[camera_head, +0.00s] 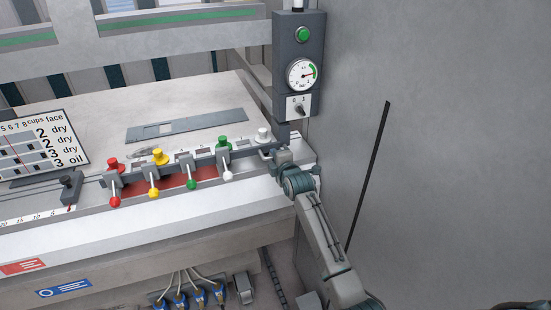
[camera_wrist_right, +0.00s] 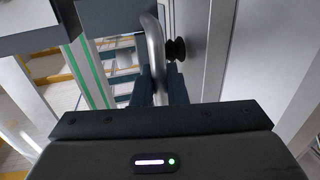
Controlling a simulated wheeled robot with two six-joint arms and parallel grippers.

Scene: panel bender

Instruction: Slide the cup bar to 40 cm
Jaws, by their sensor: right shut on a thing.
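The cup bar (camera_head: 205,157) is a dark rail across the machine table. It carries holders with red, yellow, green and white knobs and levers. A black block with a pointer (camera_head: 70,187) sits at its left end, beside a white scale (camera_head: 25,218) numbered 20, 15, 10, 5, near the low-number end. My right gripper (camera_head: 279,156) is at the bar's right end. In the right wrist view, its dark fingers (camera_wrist_right: 159,88) are shut on a bent metal handle (camera_wrist_right: 153,45). The fingertips are small and partly hidden in the head view. My left gripper is out of view.
A grey control post (camera_head: 284,75) with gauge and green button stands just behind my right gripper. A plain grey wall (camera_head: 440,150) fills the right side. A sign (camera_head: 40,147) stands on the table at left. A flat grey plate (camera_head: 215,121) lies behind the bar.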

